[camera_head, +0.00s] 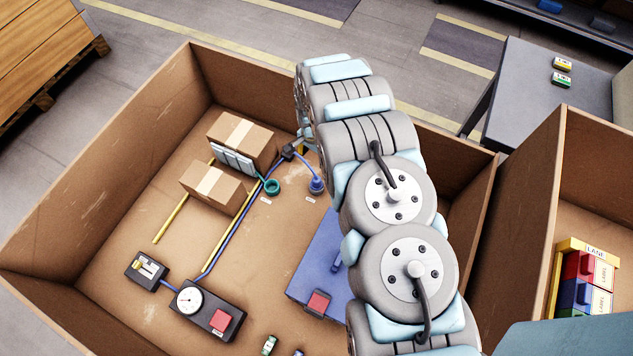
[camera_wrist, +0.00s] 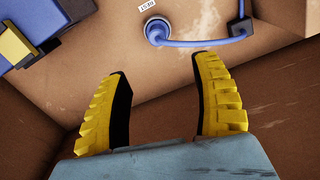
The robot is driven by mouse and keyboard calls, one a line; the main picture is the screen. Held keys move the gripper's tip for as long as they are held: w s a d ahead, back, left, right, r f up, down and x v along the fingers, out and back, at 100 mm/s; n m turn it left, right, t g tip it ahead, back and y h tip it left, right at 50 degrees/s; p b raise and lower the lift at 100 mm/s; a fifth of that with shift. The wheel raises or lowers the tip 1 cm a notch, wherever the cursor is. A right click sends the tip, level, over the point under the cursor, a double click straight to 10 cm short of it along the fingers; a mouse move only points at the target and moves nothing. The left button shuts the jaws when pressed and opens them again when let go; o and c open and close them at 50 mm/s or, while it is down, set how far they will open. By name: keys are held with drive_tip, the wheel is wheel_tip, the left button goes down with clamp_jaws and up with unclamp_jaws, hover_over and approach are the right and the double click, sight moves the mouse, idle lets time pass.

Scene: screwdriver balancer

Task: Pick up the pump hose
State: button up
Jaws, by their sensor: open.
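A blue hose (camera_head: 302,164) lies in the large cardboard box, with a round blue end fitting (camera_head: 316,186) on the box floor. In the wrist view the hose (camera_wrist: 208,42) curves from the round fitting (camera_wrist: 157,31) to a blue upright piece at the right. I take this hose to be the pump hose. My gripper (camera_wrist: 162,68) is open, with two yellow ridged fingers and nothing between them. In the wrist view its fingertips are just below the hose and fitting, apart from them. In the head view my arm hides most of the gripper.
The cardboard box (camera_head: 130,130) has tall walls around the work. Small cartons (camera_head: 242,138), yellow rods (camera_head: 170,219), a teal ring (camera_head: 271,187), a gauge unit (camera_head: 205,306) and a blue box (camera_head: 318,262) stand or lie inside. A second box with coloured blocks (camera_head: 582,283) is at right.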

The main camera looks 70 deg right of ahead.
sight(317, 179)
wheel_tip(317, 179, down, 11)
drive_tip(key=b, duration=0.3)
drive_tip(key=f+b, duration=0.1)
drive_tip(key=f, duration=0.1)
drive_tip(key=s+f+b, duration=0.1)
drive_tip(key=f, duration=0.1)
drive_tip(key=shift+d+b, duration=0.1)
drive_tip(key=shift+b, duration=0.3)
drive_tip(key=shift+w+f+b, duration=0.15)
drive_tip(key=shift+f+b, duration=0.15)
drive_tip(key=shift+f, duration=0.3)
drive_tip(key=shift+c, duration=0.4)
clamp_jaws()
